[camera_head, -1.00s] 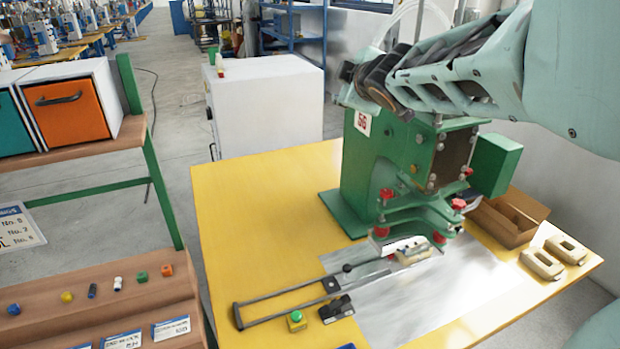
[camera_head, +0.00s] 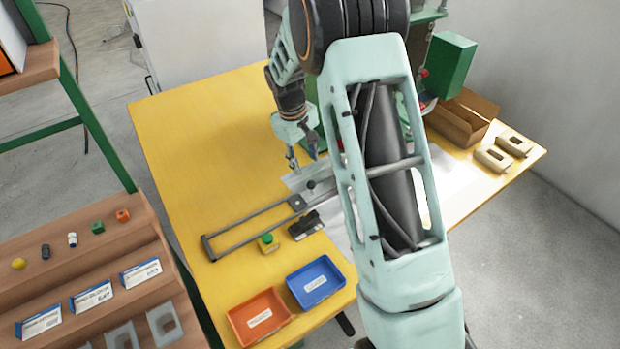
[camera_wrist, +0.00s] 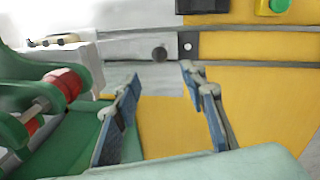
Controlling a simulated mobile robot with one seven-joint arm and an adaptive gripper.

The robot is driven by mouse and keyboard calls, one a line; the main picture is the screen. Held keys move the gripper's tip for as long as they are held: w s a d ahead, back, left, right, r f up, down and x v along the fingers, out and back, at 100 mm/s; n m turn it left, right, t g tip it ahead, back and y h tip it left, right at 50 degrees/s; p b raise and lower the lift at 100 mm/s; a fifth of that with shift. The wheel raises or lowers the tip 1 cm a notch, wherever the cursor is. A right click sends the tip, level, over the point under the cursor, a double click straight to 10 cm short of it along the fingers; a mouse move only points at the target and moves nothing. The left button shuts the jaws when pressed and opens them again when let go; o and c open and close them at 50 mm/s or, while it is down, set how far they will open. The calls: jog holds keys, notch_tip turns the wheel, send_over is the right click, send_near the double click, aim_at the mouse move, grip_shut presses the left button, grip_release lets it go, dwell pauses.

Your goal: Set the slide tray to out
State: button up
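The slide tray's dark round knob (camera_head: 311,185) stands near the inner end of the black slide rails (camera_head: 245,227) on the yellow table. The knob (camera_wrist: 160,53) also shows in the wrist view, ahead of and between my fingertips. My gripper (camera_head: 304,162) is just behind and above the knob, pointing down, apart from it. In the wrist view my gripper (camera_wrist: 161,76) is open, with its two blue-padded fingers wide apart and nothing between them. My arm hides most of the tray in the head view.
The green press (camera_head: 452,65) stands close to my gripper; its red knob (camera_wrist: 62,88) is near my left finger. A green button (camera_head: 267,238), an orange bin (camera_head: 241,322) and a blue bin (camera_head: 299,297) lie nearer. The table's left part is clear.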

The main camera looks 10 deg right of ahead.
aim_at(310, 182)
jog(key=f, duration=0.3)
jog(key=d+f, duration=0.1)
jog(key=f, duration=0.3)
jog(key=w+f+p, duration=0.1)
jog(key=f, duration=0.2)
jog(key=shift+d+f, duration=0.15)
jog(key=shift+d, duration=0.2)
jog(key=shift+c, duration=0.3)
grip_shut()
